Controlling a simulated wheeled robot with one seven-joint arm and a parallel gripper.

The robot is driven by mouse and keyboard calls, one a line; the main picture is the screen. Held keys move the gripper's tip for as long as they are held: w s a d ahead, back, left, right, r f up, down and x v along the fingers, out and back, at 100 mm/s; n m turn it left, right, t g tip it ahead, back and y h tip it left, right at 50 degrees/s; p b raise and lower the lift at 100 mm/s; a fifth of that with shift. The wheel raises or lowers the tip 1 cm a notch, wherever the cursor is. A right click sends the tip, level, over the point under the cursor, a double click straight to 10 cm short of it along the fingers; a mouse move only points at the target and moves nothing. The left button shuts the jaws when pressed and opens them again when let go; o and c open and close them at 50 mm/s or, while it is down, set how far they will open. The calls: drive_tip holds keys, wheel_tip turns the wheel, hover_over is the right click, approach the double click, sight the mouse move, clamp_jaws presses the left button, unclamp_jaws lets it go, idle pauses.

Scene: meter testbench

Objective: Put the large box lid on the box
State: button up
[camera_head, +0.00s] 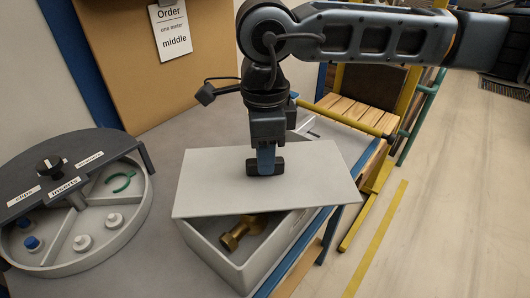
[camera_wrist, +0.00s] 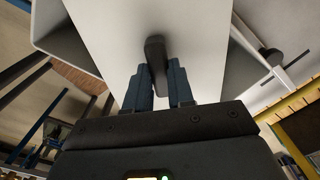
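The large box lid (camera_head: 215,180) is a flat pale grey plate with a dark handle (camera_wrist: 155,52) at its middle. My gripper (camera_head: 266,163) points down at the lid, and its fingers (camera_wrist: 163,85) are closed around the handle. The lid lies over the grey open box (camera_head: 222,255) and looks turned relative to its rim. A gap shows at the box's near side, with a brass fitting (camera_head: 236,234) inside. The box's far part is mostly hidden by the lid and my arm. I cannot tell whether the lid touches the rim anywhere.
A round divided tray (camera_head: 108,245) with a dark half cover (camera_head: 30,190) and small parts stands at the left. The bench's blue edge (camera_head: 330,236) runs close to the box's right side.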

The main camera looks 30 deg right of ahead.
drive_tip(key=o, duration=0.5)
drive_tip(key=shift+r, duration=0.1)
drive_tip(key=shift+r+b, duration=0.65)
drive_tip(key=shift+r, duration=3.15)
